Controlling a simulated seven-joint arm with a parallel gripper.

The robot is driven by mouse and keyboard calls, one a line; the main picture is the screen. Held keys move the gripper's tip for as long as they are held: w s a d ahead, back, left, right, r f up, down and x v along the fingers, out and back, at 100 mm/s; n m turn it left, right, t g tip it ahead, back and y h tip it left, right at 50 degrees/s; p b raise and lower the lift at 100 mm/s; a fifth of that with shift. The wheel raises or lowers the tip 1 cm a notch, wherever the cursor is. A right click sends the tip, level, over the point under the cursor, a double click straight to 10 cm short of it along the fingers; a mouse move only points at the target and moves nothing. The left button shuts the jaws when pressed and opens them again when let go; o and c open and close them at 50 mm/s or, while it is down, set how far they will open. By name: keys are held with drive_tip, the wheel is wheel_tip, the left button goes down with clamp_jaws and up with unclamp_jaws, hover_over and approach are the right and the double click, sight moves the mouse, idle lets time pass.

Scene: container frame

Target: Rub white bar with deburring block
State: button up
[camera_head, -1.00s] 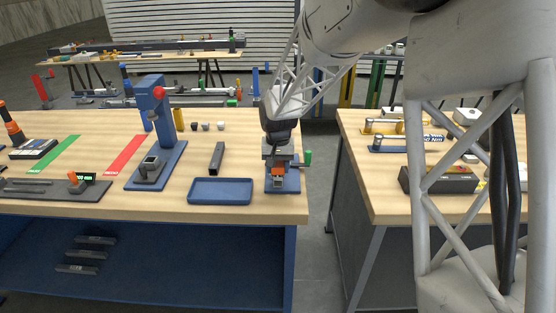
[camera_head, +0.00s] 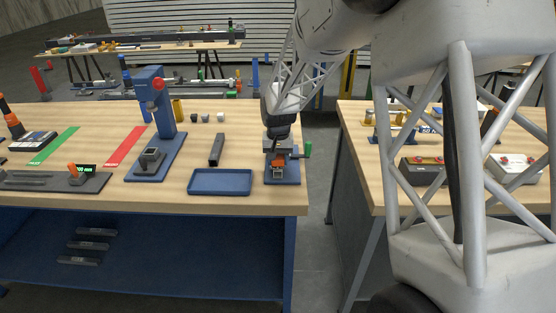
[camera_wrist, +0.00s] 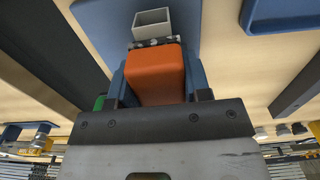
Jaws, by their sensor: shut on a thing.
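My gripper (camera_head: 279,147) is shut on an orange block, which I take as the deburring block (camera_wrist: 155,75). In the head view the orange block (camera_head: 277,160) shows small, over the vise with the green handle (camera_head: 308,149) and blue base (camera_head: 283,181). In the wrist view the white bar (camera_wrist: 152,20) shows as a pale hollow square end, close beyond the block's far edge. Whether block and bar touch I cannot tell. In the head view, my gripper and the vise largely hide the bar.
A blue tray (camera_head: 220,181) and a dark bar (camera_head: 216,150) lie left of the vise. A blue press-like stand (camera_head: 156,105) is farther left. A gap separates this bench from the right bench (camera_head: 358,180).

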sight(278, 170)
drive_tip(key=shift+s+f, duration=0.1)
drive_tip(key=shift+s, duration=1.8)
wheel_tip(278, 170, up, 8)
drive_tip(key=shift+r, duration=0.2)
drive_tip(key=shift+w, duration=0.1)
